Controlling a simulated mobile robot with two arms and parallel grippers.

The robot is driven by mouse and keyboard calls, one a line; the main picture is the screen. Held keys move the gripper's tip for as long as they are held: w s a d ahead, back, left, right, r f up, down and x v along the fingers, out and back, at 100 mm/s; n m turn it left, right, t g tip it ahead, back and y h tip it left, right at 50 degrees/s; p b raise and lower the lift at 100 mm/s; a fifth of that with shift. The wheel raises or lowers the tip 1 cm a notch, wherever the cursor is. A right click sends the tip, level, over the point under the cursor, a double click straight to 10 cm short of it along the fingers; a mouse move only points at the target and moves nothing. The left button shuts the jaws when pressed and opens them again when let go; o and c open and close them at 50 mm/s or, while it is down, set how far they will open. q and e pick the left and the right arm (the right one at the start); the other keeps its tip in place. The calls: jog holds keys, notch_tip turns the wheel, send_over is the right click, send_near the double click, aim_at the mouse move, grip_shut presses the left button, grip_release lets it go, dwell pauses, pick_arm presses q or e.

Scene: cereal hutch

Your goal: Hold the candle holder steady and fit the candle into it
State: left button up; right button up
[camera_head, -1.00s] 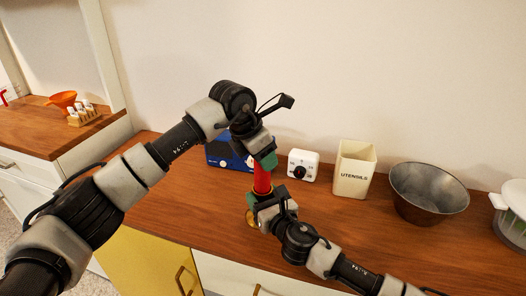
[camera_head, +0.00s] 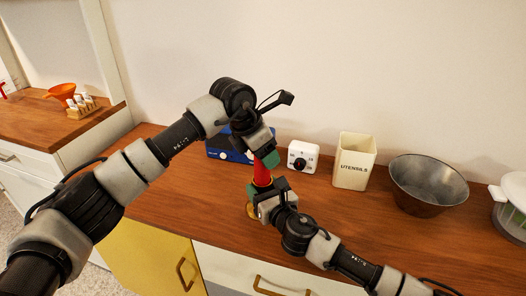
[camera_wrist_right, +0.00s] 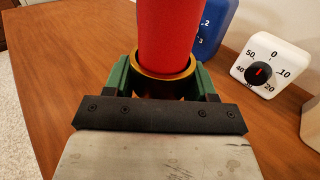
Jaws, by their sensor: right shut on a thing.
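The red candle (camera_head: 262,174) stands upright, its lower end inside the brass cup of the candle holder (camera_wrist_right: 163,82). In the right wrist view the candle (camera_wrist_right: 168,35) fills the cup's mouth; how deep it sits is hidden. The holder's round brass base (camera_head: 251,211) shows at the counter. My right gripper (camera_head: 260,191) is shut on the holder, with its green fingers on both sides of the cup. My left gripper (camera_head: 267,161) is at the candle's upper end, above the right one. Its fingers are mostly hidden, so its opening cannot be told.
Behind the grippers stand a blue box (camera_head: 220,148), a white timer (camera_head: 303,157) and a cream utensils box (camera_head: 355,162). A metal bowl (camera_head: 428,187) and a white-lidded container (camera_head: 510,210) are to the right. The wooden counter (camera_head: 175,190) is clear at front left.

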pick_arm(q)
jog(key=shift+o, duration=0.7)
jog(key=v, duration=1.2)
pick_arm(e)
jog(key=o, duration=1.2)
